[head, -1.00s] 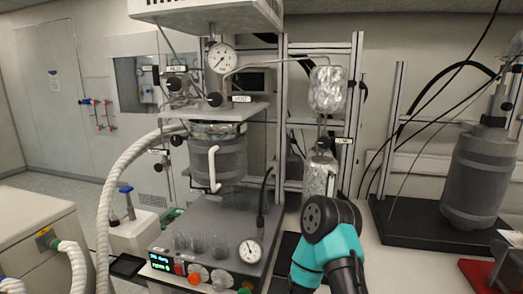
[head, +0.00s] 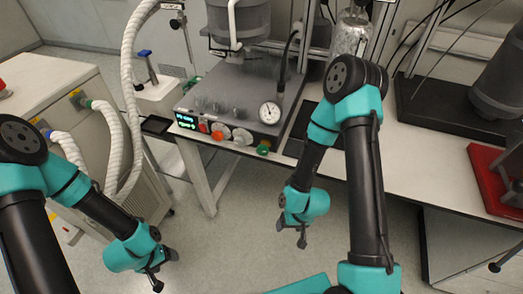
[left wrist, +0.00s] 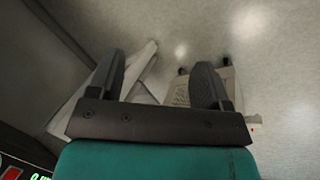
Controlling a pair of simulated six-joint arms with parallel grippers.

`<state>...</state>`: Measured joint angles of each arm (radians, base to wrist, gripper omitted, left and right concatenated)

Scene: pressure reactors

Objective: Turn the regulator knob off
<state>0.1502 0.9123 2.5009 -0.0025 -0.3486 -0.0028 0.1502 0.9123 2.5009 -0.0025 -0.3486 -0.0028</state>
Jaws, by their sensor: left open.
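The reactor's front panel has a row of knobs: a red one (head: 203,126), an orange one (head: 218,132), a white one (head: 242,136) and a green one (head: 263,148). I cannot tell by label which is the regulator knob. A round pressure gauge (head: 270,112) stands above the green knob. My left gripper (head: 157,284) hangs low over the floor, left of and well below the panel. In the left wrist view its two fingers (left wrist: 157,88) are apart with nothing between them. My right gripper (head: 291,236) hangs below the bench edge, apart from the knobs; its jaws are too small to judge.
The reactor base (head: 230,88) holds small glass vials. A white corrugated hose (head: 128,80) runs down at the left beside a cabinet (head: 50,75). A red tray (head: 495,180) lies on the right of the bench. The floor before the bench is clear.

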